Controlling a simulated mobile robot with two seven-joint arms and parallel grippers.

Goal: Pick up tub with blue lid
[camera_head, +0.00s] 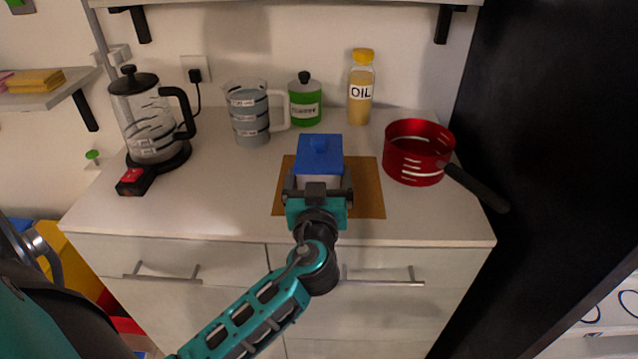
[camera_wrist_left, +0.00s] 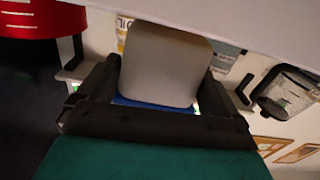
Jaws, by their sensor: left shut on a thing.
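The tub with the blue lid (camera_head: 320,153) is in front of my left gripper (camera_head: 318,188) in the head view, over the brown mat (camera_head: 370,196). The left gripper is shut on the tub, with a finger on each side. In the left wrist view the tub's pale body (camera_wrist_left: 165,65) sits between the dark fingers of the left gripper (camera_wrist_left: 160,90), with a strip of blue lid below it. I cannot tell from the head view how far the tub is above the mat. My right gripper is not in view.
A red pan (camera_head: 413,152) stands to the right, its dark handle pointing toward the front right. Behind are an oil bottle (camera_head: 360,88), a green jar (camera_head: 305,101) and a measuring jug (camera_head: 247,112). A glass press (camera_head: 150,125) stands at the left.

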